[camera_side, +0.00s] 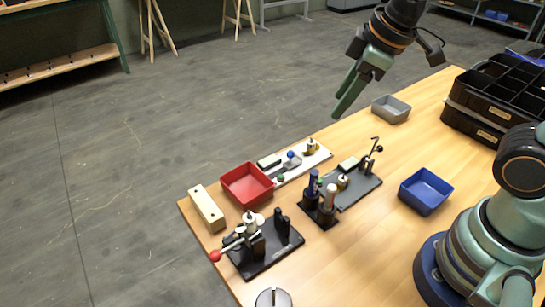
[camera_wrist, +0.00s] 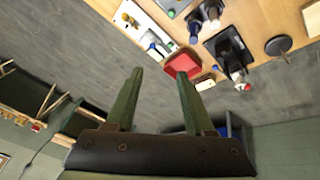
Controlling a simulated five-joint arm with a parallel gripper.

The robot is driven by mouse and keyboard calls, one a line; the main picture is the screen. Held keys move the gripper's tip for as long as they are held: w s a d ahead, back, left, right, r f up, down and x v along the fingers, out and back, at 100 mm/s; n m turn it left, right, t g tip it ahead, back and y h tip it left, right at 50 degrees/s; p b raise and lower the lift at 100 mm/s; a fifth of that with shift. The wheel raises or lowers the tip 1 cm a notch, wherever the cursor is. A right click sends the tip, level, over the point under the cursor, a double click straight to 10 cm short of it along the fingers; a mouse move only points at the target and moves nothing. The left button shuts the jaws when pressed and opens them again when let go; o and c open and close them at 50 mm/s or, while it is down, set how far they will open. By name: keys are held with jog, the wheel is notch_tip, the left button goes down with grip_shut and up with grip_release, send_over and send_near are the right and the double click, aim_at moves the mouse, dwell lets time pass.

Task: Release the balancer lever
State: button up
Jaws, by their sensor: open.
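A lever with a red knob (camera_side: 215,256) sticks out to the left from a black-based fixture (camera_side: 270,257) at the front left of the wooden table. The fixture carries a pale clamp-like body and dark upright posts. The frames do not label it as the balancer lever. In the wrist view, the red knob (camera_wrist: 248,87) shows at the right, by the dark fixture. My gripper (camera_side: 341,104) is high above the table's back edge, far from the lever. In the wrist view, my gripper (camera_wrist: 160,72) has its two green fingers apart with nothing between them.
A red bin (camera_side: 247,184), a wooden block (camera_side: 207,208), a white plate of small parts (camera_side: 318,157) and a black tool stand (camera_side: 357,187) surround the fixture. A blue bin (camera_side: 425,190), grey bin (camera_side: 390,109) and black crates (camera_side: 480,122) stand rightward.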

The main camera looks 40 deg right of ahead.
jog(key=s+d+r+m+t, duration=0.1)
jog(key=s+d+m, duration=0.2)
jog(key=d+m, duration=0.4)
jog(key=w+a+f+n+g+h, duration=0.1)
jog(key=w+a+f+n+g, duration=0.1)
jog(key=w+a+n, duration=0.35)
jog(key=w+a+f+n+g, duration=0.1)
jog(key=w+a+n+g, duration=0.15)
jog(key=a+n, duration=0.5)
jog(key=w+a+f+n+g+h, duration=0.1)
jog(key=w+a+f+n+g, duration=0.15)
jog(key=a+n, duration=0.45)
jog(key=a+f+n+g+h, duration=0.1)
jog(key=a+f+n+g, duration=0.15)
jog(key=a+f, duration=0.5)
jog(key=shift+n+t, duration=0.35)
jog(key=x, duration=0.7)
jog(key=s+a+x, duration=0.1)
jog(key=x, duration=0.2)
jog(key=shift+s+f, duration=0.1)
jog(key=shift+s, duration=0.1)
grip_shut()
jog(key=shift+d, duration=0.1)
